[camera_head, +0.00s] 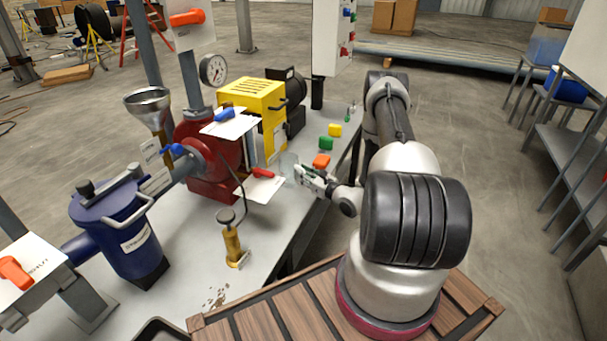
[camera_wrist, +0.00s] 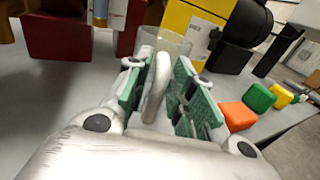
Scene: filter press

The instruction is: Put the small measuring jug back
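The small measuring jug is a clear, see-through vessel with a pale handle. In the head view the jug (camera_head: 287,165) is on the grey bench, just beyond my gripper's tips. In the wrist view the jug (camera_wrist: 166,42) is straight ahead, its handle toward me. My gripper (camera_head: 310,178) is low over the bench's right part. In the wrist view my gripper (camera_wrist: 162,85) has green-padded fingers on both sides of the handle. The handle looks close to the right pad; whether both pads press on it cannot be told. The jug's base is partly hidden by the fingers.
Orange (camera_head: 321,161), green (camera_head: 326,143) and yellow (camera_head: 335,129) blocks line the bench's right edge. Behind the jug are a yellow box (camera_head: 252,98) and a red housing (camera_head: 205,150). A brass fitting (camera_head: 232,245) stands nearer.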

